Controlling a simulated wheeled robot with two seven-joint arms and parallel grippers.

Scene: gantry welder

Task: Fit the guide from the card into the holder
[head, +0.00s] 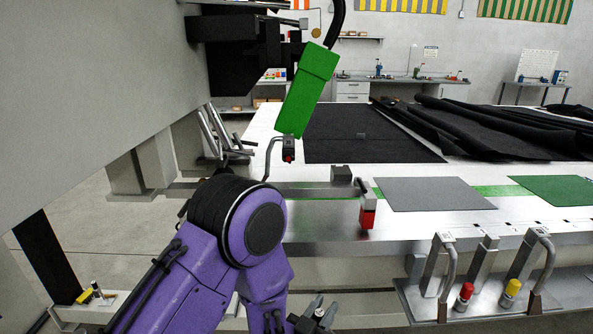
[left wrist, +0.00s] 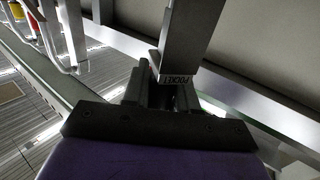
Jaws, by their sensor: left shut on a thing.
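My left arm is purple and comes in from the left in the head view, bent at a black joint. My left gripper (head: 317,313) is at the bottom edge there, partly cut off. In the left wrist view my left gripper (left wrist: 162,92) is shut on a grey metal guide (left wrist: 187,40) with a label that seems to read "POCKET". A rack (head: 570,294) at the table's front holds several grey upright guides (head: 482,262), some with bent tubes. I cannot tell which part is the holder; a red-tipped block (head: 367,217) hangs at the table's front edge. No readable card shows. My right gripper is not in view.
A green welding head (head: 306,92) hangs above the white table (head: 466,172). A grey sheet (head: 433,194), a green sheet (head: 558,189) and black fabric (head: 365,135) lie on it.

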